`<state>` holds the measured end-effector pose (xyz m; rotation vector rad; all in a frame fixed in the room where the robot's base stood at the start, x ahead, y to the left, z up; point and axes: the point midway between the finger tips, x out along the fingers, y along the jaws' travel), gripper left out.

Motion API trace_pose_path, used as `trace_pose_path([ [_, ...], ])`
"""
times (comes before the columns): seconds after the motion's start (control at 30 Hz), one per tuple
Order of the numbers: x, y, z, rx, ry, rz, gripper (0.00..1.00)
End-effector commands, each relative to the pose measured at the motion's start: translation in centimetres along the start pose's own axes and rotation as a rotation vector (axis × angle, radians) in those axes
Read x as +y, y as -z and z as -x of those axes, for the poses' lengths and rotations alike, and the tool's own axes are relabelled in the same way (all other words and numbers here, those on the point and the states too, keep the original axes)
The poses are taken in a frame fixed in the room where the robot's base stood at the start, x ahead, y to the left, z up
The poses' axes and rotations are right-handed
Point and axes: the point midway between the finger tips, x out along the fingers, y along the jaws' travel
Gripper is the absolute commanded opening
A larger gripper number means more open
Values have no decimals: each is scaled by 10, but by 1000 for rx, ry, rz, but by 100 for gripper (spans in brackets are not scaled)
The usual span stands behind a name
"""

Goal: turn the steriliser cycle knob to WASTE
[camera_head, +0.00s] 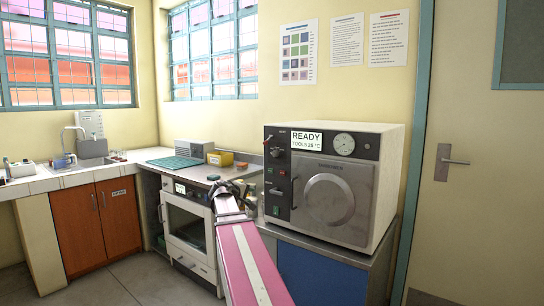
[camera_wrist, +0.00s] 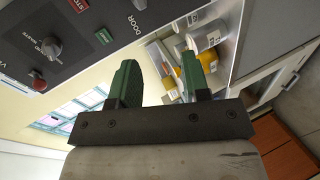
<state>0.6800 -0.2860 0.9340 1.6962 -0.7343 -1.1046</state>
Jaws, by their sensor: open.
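The steriliser (camera_head: 365,200) is a white box with a dark front panel, a round door and a display reading READY, TOOLS 25 °C. Its cycle knob is likely the round grey knob (camera_wrist: 52,47) at the upper left of the wrist view, with small lettering beside it that includes WASTE. I cannot tell its exact setting. It appears tiny on the panel's upper left in the head view (camera_head: 276,152). My gripper (camera_wrist: 160,75) is open and empty, with green finger pads apart. In the head view my gripper (camera_head: 228,188) is left of the steriliser, apart from the knob.
Several jars (camera_wrist: 205,35) stand on the metal counter beside the steriliser. A glass-fronted incubator (camera_head: 190,225) is below the counter. A door (camera_head: 480,160) is at right.

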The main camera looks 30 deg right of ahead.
Motion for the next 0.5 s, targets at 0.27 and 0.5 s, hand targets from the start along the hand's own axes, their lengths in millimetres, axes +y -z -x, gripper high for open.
trace_pose_path([
  [0.27, 138, 5, -4, -24, -295, 111, 43],
  [0.5, 165, 4, -6, -35, -355, 142, 43],
])
